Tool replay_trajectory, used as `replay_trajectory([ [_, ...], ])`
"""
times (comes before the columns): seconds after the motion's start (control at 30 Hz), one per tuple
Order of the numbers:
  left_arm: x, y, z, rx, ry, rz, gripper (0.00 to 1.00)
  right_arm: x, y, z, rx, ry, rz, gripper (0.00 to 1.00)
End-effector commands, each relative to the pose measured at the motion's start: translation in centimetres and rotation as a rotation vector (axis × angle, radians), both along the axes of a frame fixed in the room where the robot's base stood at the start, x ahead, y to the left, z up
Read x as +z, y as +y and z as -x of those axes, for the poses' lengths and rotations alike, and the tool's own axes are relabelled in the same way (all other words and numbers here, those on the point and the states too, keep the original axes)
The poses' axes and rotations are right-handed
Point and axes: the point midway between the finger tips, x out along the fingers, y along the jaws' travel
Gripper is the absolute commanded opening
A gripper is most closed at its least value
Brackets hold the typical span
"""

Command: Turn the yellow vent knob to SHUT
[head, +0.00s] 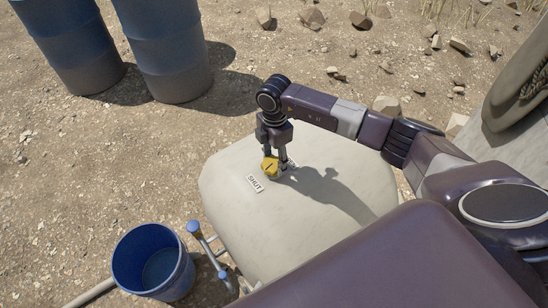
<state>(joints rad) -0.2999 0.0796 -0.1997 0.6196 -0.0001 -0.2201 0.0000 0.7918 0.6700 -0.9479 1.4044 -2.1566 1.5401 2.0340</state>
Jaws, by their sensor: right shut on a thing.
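The yellow vent knob (270,167) stands on the pale top of the tank (235,215). My right gripper (271,157) points down over the knob, with its fingers closed around it. A white label reading SHUT (254,184) lies on the tank top, just left of and below the knob. Another pale label (292,165) shows partly to the right of the knob, and the gripper hides some of it. I cannot tell exactly which way the knob points. My left gripper is not in view.
A blue bucket (133,262) stands on the ground at the lower left, beside a pipe with blue-capped fittings (194,228). Two blue barrels (168,50) stand at the upper left. A pale rounded form with rope (520,100) is at the right. Stones lie at the back.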

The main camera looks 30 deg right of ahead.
Motion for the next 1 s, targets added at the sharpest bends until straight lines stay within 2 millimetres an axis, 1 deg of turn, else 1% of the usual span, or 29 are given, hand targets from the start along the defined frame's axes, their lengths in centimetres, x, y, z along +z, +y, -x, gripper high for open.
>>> replay_trajectory([
  [0.03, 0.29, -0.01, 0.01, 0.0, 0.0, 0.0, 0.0, 0.37, -0.11, -0.22, -0.035, -0.006, 0.001, 0.23],
  [0.2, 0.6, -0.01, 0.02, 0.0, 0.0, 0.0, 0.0, 0.31, -0.16, -0.15, -0.132, -0.006, 0.002, 0.23],
  [0.4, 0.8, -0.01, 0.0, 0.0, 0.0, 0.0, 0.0, 0.28, -0.16, -0.13, -0.201, -0.007, 0.002, 0.23],
  [0.97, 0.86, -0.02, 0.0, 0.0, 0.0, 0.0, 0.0, 0.27, -0.16, -0.16, -0.233, -0.008, 0.001, 0.23],
  [1.0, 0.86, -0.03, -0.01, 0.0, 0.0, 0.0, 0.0, 0.27, -0.16, -0.16, -0.233, -0.008, 0.001, 0.49],
])
